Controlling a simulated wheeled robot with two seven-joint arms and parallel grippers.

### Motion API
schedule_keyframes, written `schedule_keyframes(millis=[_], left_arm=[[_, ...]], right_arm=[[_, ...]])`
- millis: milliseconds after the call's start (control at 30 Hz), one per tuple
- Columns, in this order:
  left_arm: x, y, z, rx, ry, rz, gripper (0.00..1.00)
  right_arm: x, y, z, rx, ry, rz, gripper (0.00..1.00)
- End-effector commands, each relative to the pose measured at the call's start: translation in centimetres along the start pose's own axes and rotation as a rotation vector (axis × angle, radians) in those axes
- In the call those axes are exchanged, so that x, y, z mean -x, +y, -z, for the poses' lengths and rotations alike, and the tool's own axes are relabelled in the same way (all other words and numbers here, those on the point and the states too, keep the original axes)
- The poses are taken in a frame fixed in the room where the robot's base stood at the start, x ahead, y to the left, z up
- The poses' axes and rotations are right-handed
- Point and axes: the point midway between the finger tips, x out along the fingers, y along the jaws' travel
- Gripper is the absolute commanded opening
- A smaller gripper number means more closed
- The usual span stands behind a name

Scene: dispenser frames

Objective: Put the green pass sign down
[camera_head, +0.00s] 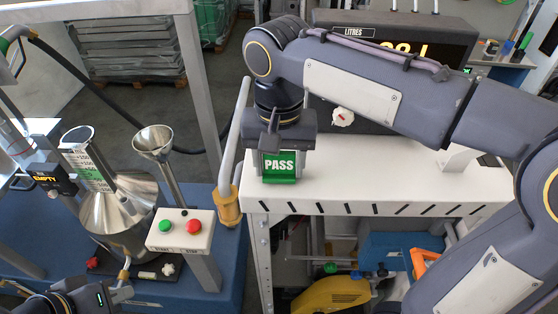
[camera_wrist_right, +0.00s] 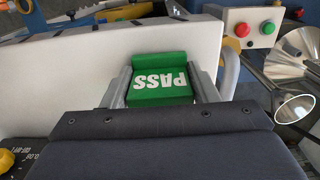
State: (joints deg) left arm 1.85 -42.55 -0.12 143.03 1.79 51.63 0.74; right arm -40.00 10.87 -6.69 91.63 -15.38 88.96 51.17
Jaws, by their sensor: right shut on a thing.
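The green pass sign (camera_head: 279,167) has white PASS lettering and a green foot. It is at the left front corner of the white bench top (camera_head: 385,195). My right gripper (camera_head: 283,152) reaches down over it and is shut on it. In the right wrist view the sign (camera_wrist_right: 160,80) sits between the two grey fingers, over the white surface. I cannot tell whether its foot touches the bench top. My left gripper (camera_head: 122,280) is at the lower left, near the blue stand; its fingertips are too small and partly hidden to judge.
A button box (camera_head: 180,230) with green and red buttons stands left of the bench. A steel funnel (camera_head: 153,141) and a metal measuring can (camera_head: 118,205) are beyond it. A dark LITRES display (camera_head: 430,35) stands at the back. The bench top right of the sign is clear.

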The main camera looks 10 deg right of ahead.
Motion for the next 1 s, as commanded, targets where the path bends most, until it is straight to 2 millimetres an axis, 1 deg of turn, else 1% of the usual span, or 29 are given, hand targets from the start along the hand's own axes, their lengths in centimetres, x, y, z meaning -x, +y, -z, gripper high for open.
schedule_keyframes(millis=[133,267,300,433,667,767,867,967,1000], left_arm=[[0.0,0.0,0.0,0.000,0.000,0.000,0.00],[-0.2,-0.1,-0.1,0.000,0.000,0.000,0.00],[-0.1,-0.1,-0.1,0.000,0.000,0.000,0.00],[-0.1,-0.1,-0.1,0.000,0.000,0.000,0.00],[-0.1,-0.1,-0.1,0.000,0.000,0.000,0.00],[0.1,0.0,0.0,0.000,0.000,0.000,0.00],[0.1,0.0,0.0,0.000,0.000,0.000,0.00],[0.1,0.1,0.1,0.000,0.000,0.000,0.00],[0.1,0.1,0.1,0.000,0.000,0.000,0.00]], right_arm=[[0.0,0.0,0.0,0.000,0.001,0.001,0.31],[-0.4,0.0,0.0,0.000,0.000,0.000,0.31],[-0.3,0.0,0.0,0.000,0.000,0.000,0.58],[-0.2,0.0,0.0,0.000,0.000,0.000,0.75],[-0.2,0.0,0.0,0.000,0.000,0.000,0.76],[0.1,0.0,0.0,0.000,0.001,0.001,0.76],[1.0,-0.1,0.1,0.000,0.003,0.003,0.76],[2.7,-0.1,0.1,0.001,0.003,0.004,0.76],[3.6,-0.1,0.0,0.000,0.004,0.005,0.76]])
